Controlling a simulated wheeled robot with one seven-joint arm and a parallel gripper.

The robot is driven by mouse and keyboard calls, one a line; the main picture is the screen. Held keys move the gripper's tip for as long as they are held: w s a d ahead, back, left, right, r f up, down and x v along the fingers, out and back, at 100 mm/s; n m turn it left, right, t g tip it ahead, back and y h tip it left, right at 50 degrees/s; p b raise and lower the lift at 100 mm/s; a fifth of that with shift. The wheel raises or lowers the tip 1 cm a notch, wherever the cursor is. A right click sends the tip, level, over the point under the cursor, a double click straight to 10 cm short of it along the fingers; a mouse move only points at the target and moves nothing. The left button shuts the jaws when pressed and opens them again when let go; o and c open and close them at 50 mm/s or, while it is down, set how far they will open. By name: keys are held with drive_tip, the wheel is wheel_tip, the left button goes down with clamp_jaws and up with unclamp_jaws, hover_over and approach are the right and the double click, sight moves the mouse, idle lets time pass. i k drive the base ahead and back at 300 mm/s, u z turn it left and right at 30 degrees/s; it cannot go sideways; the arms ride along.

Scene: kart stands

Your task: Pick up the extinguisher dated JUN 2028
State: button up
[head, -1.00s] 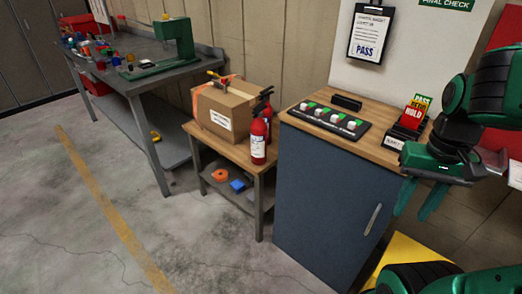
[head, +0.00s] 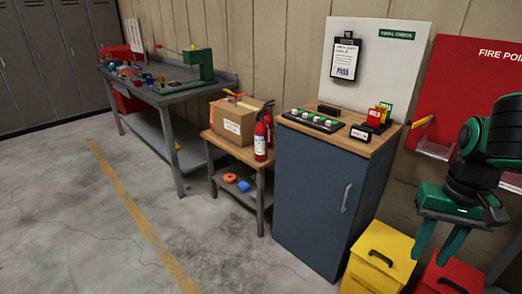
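Two red extinguishers stand upright, close together, at the right end of a low wooden-topped table (head: 222,138). The front extinguisher (head: 260,141) shows a white label and a black top. The rear extinguisher (head: 268,118) is partly hidden behind it. The labels are too small to read, so I cannot tell which is dated JUN 2028. My gripper (head: 438,246) hangs at the right of the view, pointing down, with its two green fingers apart and nothing between them. It is well away from the extinguishers, on the far side of the blue cabinet.
A cardboard box (head: 233,125) sits left of the extinguishers. The blue cabinet (head: 312,200) stands right of them. A yellow bin (head: 378,258) and a red bin (head: 450,277) stand near my gripper. A grey workbench (head: 180,97) is at the back left. The floor (head: 90,225) in front is clear.

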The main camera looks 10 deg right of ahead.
sight(261, 130)
drive_tip(key=u, duration=0.45)
drive_tip(key=i, duration=0.7)
drive_tip(key=u, duration=0.7)
drive_tip(key=i, duration=2.15)
drive_tip(key=z, duration=1.05)
drive_tip(key=i, duration=0.4)
drive_tip(key=z, duration=0.3)
